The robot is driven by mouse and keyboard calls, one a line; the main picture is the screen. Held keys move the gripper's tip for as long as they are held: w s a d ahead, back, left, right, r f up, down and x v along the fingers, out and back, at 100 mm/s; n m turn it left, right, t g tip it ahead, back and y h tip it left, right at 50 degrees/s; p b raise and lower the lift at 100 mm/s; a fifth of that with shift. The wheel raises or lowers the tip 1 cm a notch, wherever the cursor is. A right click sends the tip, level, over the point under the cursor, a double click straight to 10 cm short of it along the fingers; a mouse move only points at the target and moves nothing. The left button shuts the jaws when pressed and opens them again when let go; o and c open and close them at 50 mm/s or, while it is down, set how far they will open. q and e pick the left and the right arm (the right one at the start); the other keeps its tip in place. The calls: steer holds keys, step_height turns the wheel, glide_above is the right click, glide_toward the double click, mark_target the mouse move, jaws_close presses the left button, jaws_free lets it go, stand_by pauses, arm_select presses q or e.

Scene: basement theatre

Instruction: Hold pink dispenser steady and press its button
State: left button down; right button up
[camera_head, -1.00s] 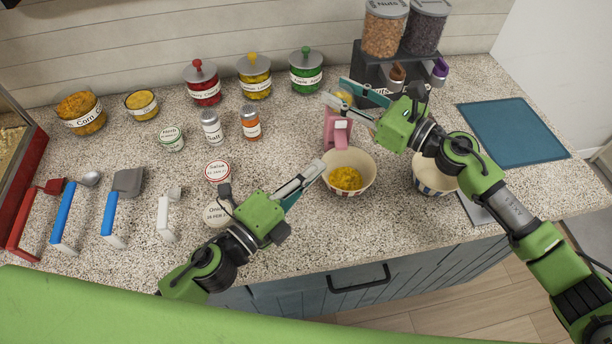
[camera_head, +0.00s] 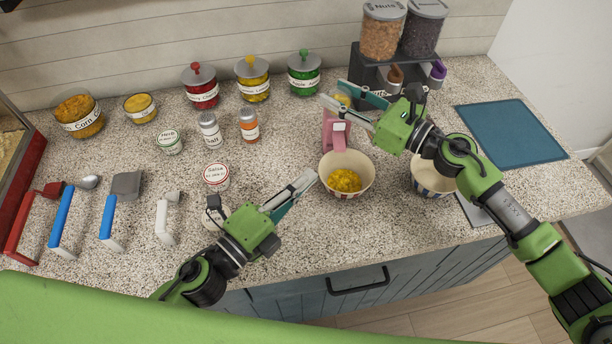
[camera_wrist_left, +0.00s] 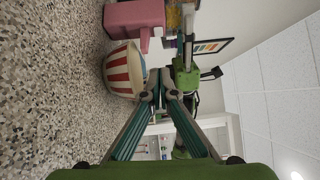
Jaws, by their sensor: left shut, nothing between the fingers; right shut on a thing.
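The pink dispenser (camera_head: 334,132) stands on the counter behind a striped bowl (camera_head: 347,162) holding yellow food. It also shows in the left wrist view (camera_wrist_left: 134,16), above the red-and-white bowl (camera_wrist_left: 123,70). My right gripper (camera_head: 333,92) is at the top of the dispenser, with its fingers around the yellowish upper part, shut on it. My left gripper (camera_head: 308,180) is shut and empty, just left of the bowl and short of the dispenser. Its closed fingertips (camera_wrist_left: 160,78) show in the left wrist view. The dispenser's button cannot be made out clearly.
A second striped bowl (camera_head: 432,178) stands under my right arm. Lidded jars, such as the green one (camera_head: 304,74), and small shakers (camera_head: 210,130) stand behind and left. A dark double dispenser (camera_head: 384,66) is behind my right gripper. Scoops lie on the left counter.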

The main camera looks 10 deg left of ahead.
steer(key=shift+s+f, duration=0.1)
steer(key=shift+f, duration=0.25)
arm_select(q)
steer(key=shift+s+a, duration=0.25)
steer(key=shift+s, duration=0.4)
steer(key=shift+w, duration=0.1)
glide_toward(344, 128)
steer(key=x, duration=0.3)
steer(key=d+x, duration=0.1)
steer(key=x, duration=0.1)
steer(key=shift+s+a, duration=0.1)
steer(key=shift+s, duration=0.25)
steer(key=shift+w+a, duration=0.1)
steer(key=shift+w, duration=0.55)
steer(key=shift+w, duration=0.1)
